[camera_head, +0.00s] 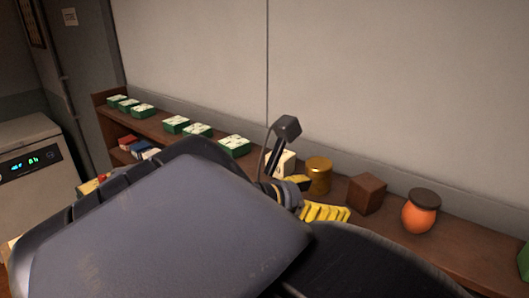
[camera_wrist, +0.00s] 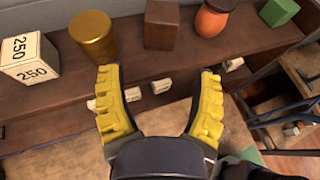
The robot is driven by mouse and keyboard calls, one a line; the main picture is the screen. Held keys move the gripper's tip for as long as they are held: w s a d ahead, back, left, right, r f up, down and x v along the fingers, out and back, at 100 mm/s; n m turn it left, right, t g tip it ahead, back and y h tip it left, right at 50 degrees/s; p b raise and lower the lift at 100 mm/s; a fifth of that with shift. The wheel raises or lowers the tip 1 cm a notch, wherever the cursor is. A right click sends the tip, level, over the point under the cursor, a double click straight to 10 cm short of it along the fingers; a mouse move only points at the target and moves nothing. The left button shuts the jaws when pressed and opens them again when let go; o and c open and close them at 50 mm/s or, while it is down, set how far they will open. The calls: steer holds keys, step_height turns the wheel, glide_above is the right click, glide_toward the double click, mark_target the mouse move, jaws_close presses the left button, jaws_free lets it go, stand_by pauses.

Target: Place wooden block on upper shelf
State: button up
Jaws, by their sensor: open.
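A brown wooden block (camera_head: 367,193) stands on the shelf unit's top board (camera_head: 465,240), between a gold tin and an orange jar. The wooden block also shows at the top centre of the wrist view (camera_wrist: 161,25). My gripper (camera_wrist: 158,71) has yellow ridged fingers spread wide apart, with nothing between them. In the wrist view, the fingertips are below the wooden block, in front of the shelf's edge, and apart from it. In the head view, my arm hides much of the shelf front and most of the gripper.
The gold tin (camera_wrist: 93,36) and a white box marked 250 (camera_wrist: 29,58) stand left of the block. The orange jar (camera_wrist: 212,18) and a green block (camera_wrist: 279,11) are to its right. Small white items (camera_wrist: 160,86) show below the top board. Several green boxes (camera_head: 176,124) line the left.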

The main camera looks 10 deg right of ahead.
steer(key=s+d+f+m+g+y, duration=0.4)
steer(key=s+f+m+g, duration=0.2)
steer(key=s+m, duration=0.5)
steer(key=s+a+f+m+g+y, duration=0.1)
steer(key=s+a+f+m+y, duration=0.4)
steer(key=s+m, duration=0.6)
steer(key=a+y, duration=0.2)
steer(key=y, duration=0.1)
steer(key=shift+a+m+y, duration=0.3)
